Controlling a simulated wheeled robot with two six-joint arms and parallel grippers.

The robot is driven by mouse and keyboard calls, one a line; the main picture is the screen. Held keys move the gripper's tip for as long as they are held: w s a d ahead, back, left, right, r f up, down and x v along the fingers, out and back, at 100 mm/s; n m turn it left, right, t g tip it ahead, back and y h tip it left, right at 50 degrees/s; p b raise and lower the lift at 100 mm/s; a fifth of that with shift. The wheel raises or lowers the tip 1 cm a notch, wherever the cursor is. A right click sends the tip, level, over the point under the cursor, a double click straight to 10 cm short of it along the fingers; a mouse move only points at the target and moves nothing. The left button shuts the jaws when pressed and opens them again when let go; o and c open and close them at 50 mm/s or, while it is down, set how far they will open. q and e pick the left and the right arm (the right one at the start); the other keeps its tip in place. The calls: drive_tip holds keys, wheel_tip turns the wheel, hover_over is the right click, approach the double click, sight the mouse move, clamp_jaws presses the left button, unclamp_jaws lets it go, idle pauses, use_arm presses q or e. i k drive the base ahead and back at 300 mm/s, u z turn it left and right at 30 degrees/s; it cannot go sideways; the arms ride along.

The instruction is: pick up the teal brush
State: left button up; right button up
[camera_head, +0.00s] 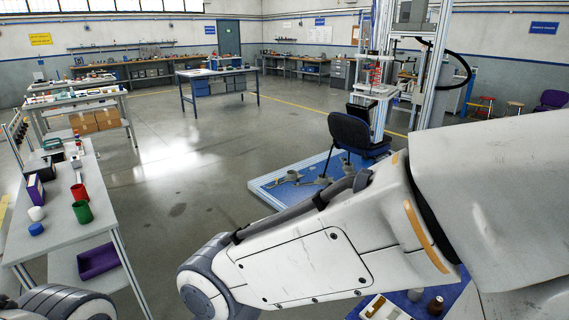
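I cannot make out a teal brush anywhere in this view. It may be hidden or too small to tell. Neither gripper shows. A large white arm link of mine crosses the lower right and covers much of that area. Part of another grey link of mine shows at the bottom left corner.
A workbench (60,232) at left holds a green cup (82,212), a red cup (79,191) and a blue item (36,229). A purple bin (98,261) sits lower. A dark chair (350,132) stands on a blue platform (272,190). The middle floor is clear.

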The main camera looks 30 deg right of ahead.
sight(45, 147)
drive_tip(key=z, duration=0.25)
drive_tip(key=i, duration=2.85)
drive_tip(key=z, duration=0.15)
drive_tip(key=i, duration=4.35)
drive_tip(key=u, duration=0.65)
drive_tip(key=i, duration=1.85)
drive_tip(key=u, duration=1.65)
drive_tip(key=i, duration=1.25)
drive_tip(key=u, duration=1)
drive_tip(key=i, duration=0.55)
drive_tip(key=u, duration=0.15)
